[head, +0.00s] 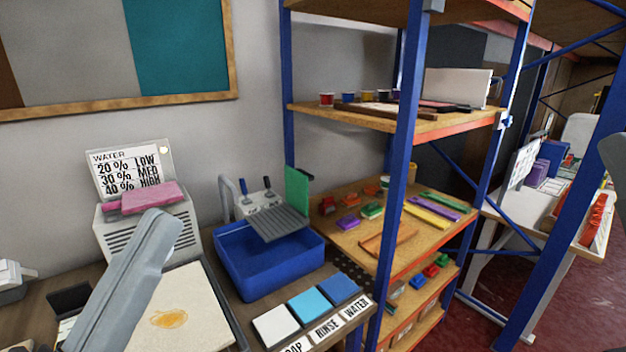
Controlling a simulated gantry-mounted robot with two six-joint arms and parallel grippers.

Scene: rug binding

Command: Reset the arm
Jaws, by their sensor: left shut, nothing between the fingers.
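My left gripper (160,232) is at the lower left, on a grey arm that rises from the bottom edge. It is shut and empty, raised in front of the white slatted unit and beside a cream rug piece (205,295). The rug piece lies on a dark-edged tray and has an orange stain (169,319). The gripper appears apart from the rug, though the arm hides its left side.
A blue basin (265,275) with a grey rack (280,224) stands right of the rug. White, light blue and blue pads (312,304) lie in front by the labels. A blue-posted shelf (400,150) blocks the right. A pink sponge (152,197) sits on the white unit (110,238).

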